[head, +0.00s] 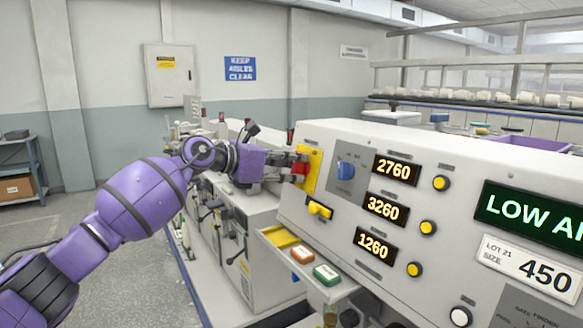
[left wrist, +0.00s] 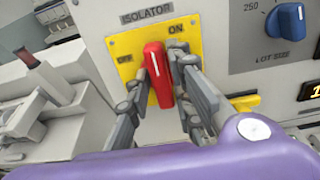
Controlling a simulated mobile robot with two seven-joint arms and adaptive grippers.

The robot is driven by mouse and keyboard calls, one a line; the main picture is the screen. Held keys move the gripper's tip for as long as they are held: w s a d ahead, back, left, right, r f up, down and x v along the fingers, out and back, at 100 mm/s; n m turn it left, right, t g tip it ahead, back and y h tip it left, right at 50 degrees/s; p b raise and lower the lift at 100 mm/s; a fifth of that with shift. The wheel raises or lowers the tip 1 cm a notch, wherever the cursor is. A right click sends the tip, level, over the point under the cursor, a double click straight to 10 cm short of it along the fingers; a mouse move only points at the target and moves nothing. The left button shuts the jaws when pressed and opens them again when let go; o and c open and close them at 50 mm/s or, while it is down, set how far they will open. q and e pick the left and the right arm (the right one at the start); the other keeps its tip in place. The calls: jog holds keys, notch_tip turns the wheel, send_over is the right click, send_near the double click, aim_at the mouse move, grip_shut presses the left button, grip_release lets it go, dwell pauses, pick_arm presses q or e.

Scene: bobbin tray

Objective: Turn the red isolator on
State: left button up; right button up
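The red isolator handle (left wrist: 158,78) stands out from a yellow plate (left wrist: 124,46) marked OFF at the left and ON at the upper right. Its upper end lies between the two marks. In the head view the handle (head: 300,169) is partly hidden by my left gripper (head: 292,170). In the left wrist view the fingers of that gripper (left wrist: 160,92) lie on both sides of the handle and appear closed against it. My right gripper does not show.
A blue lot size knob (head: 346,170) is right of the plate, and a yellow switch (head: 319,210) is below it. Lit displays (head: 396,170) and yellow buttons (head: 428,227) fill the panel. A small tray (head: 276,235) with coloured blocks juts out below.

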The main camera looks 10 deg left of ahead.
pick_arm(q)
jog(key=shift+o, duration=0.9)
jog(key=shift+s+a, duration=0.1)
jog(key=v, duration=1.1)
jog(key=shift+s+a+r, duration=0.15)
jog(key=shift+s+a, duration=0.05)
jog(key=shift+s, duration=0.05)
